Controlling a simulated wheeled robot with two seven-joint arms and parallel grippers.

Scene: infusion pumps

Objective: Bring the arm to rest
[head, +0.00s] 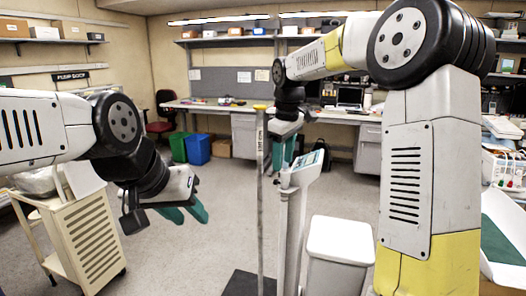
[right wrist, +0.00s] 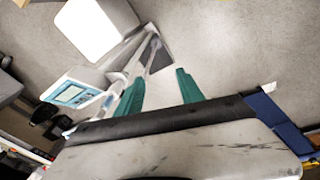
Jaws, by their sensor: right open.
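My right arm reaches in from the right of the head view, with its upper link upright and its forearm bent over toward the middle. My right gripper (head: 284,152) points down with its teal fingers apart. In the right wrist view the right gripper (right wrist: 156,84) is open, with nothing between its fingertips. My left gripper (head: 190,216) hangs at the left of the head view, its two teal fingers apart and nothing seen between them.
A white column with a display (head: 302,167) stands close to the right gripper; the display (right wrist: 72,95) also shows in the right wrist view. A yellow-topped pole (head: 261,190) and a white bin (head: 340,240) stand nearby. A cart (head: 88,238) is at left. Middle-left floor is clear.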

